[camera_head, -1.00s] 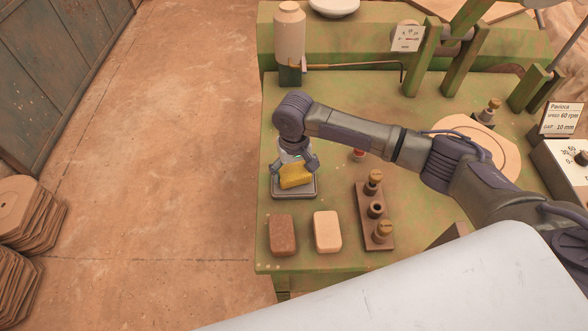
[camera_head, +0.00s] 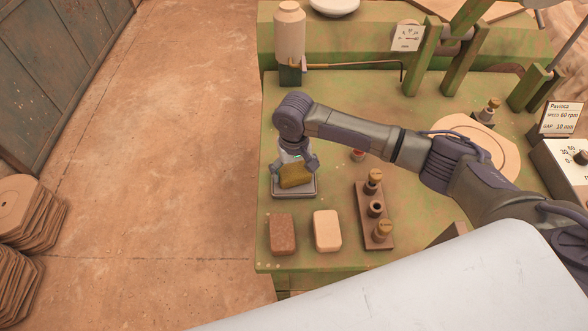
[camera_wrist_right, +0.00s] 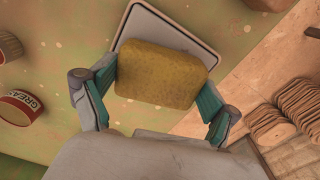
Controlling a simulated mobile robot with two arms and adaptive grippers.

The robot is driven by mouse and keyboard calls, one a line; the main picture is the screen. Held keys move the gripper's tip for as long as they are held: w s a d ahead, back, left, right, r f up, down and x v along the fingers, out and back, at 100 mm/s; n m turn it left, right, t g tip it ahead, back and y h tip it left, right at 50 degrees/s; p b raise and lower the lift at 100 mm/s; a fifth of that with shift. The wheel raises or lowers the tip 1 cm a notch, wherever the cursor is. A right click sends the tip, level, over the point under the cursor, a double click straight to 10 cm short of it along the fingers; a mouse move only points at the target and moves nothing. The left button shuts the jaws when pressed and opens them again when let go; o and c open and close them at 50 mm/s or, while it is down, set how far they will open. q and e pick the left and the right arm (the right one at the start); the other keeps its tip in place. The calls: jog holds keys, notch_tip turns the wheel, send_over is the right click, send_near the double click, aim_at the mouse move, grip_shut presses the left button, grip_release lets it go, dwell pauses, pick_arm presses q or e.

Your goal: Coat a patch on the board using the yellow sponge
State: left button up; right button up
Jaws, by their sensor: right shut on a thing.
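The yellow sponge (camera_head: 296,176) is held in my right gripper (camera_head: 298,163), over a shallow grey tray (camera_head: 294,194) on the green table. In the right wrist view the sponge (camera_wrist_right: 160,75) sits between the two teal-padded fingers of my right gripper (camera_wrist_right: 158,98), with the pale tray (camera_wrist_right: 150,22) behind it. I cannot tell whether the sponge touches the tray. My left gripper is not in view. I cannot make out which surface is the board.
A brown block (camera_head: 283,234) and a beige block (camera_head: 327,231) lie at the table's front. A dark rack with brass-topped pegs (camera_head: 374,215) stands right of them. A tall bottle (camera_head: 290,32) stands at the back left. A round pale plate (camera_head: 462,135) lies behind my right arm.

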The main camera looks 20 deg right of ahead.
aim_at(294, 170)
jog(key=shift+s+f+p, duration=0.1)
jog(key=shift+p, duration=0.25)
dwell(1.4)
notch_tip(294, 170, up, 7)
jog(key=p, duration=0.8)
jog(key=shift+p, duration=0.4)
dwell(0.5)
